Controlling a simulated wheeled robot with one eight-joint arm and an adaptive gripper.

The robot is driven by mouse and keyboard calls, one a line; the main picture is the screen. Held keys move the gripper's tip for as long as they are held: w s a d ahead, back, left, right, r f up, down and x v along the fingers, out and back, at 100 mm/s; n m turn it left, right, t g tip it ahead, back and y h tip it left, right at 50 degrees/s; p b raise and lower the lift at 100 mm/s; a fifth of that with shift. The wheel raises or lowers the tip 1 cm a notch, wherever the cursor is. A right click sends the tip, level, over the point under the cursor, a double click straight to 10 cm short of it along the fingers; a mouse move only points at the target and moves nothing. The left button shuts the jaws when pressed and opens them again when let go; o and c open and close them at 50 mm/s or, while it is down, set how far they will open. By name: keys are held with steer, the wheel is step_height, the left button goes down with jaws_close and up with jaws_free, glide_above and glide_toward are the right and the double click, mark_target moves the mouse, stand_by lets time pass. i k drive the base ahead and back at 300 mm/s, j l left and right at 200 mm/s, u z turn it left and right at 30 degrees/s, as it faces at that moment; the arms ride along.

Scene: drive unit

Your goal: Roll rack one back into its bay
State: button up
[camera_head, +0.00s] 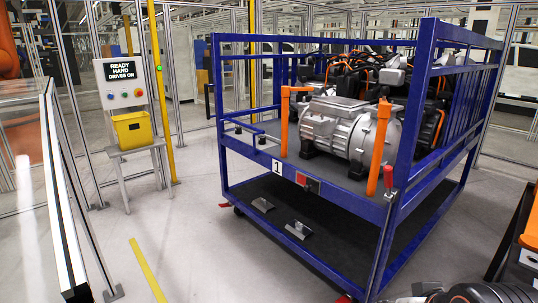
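Rack one (298,165) is a blue wheeled frame with a "1" plate on its near edge, standing right of centre. Its upper deck carries a silver drive unit (345,130), orange posts and cables, and black parts behind. A small red-topped handle or pin (388,176) stands at its near right corner. A yellow line (147,270) is on the floor left of the rack; I cannot tell whether it marks the bay. Something dark and rounded shows at the bottom right edge, perhaps part of my arm. My gripper is not clearly in view.
A control panel (123,82) reading "READY HAND DRIVES ON" stands at the left, with a yellow bin (133,130) on a small stand below. A glass-and-metal fence (62,190) runs along the left. Grey floor (190,250) between fence and rack is clear.

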mark_target(333, 136)
steer(key=i+j, duration=0.45)
steer(key=i, duration=0.2)
steer(key=i+j+z, duration=0.1)
steer(key=i+j, duration=0.35)
steer(key=i, duration=0.2)
steer(key=i+j, duration=0.45)
steer(key=i, duration=0.2)
steer(key=i+j, duration=0.2)
steer(key=j, duration=0.15)
steer(key=i+j, duration=0.35)
steer(key=j, duration=0.3)
steer(key=i+j+z, duration=0.1)
steer(key=j, duration=0.25)
steer(key=i+j, duration=0.45)
steer(key=j, duration=0.25)
steer(key=i+j, duration=0.2)
steer(key=j, duration=0.15)
steer(key=z, duration=0.05)
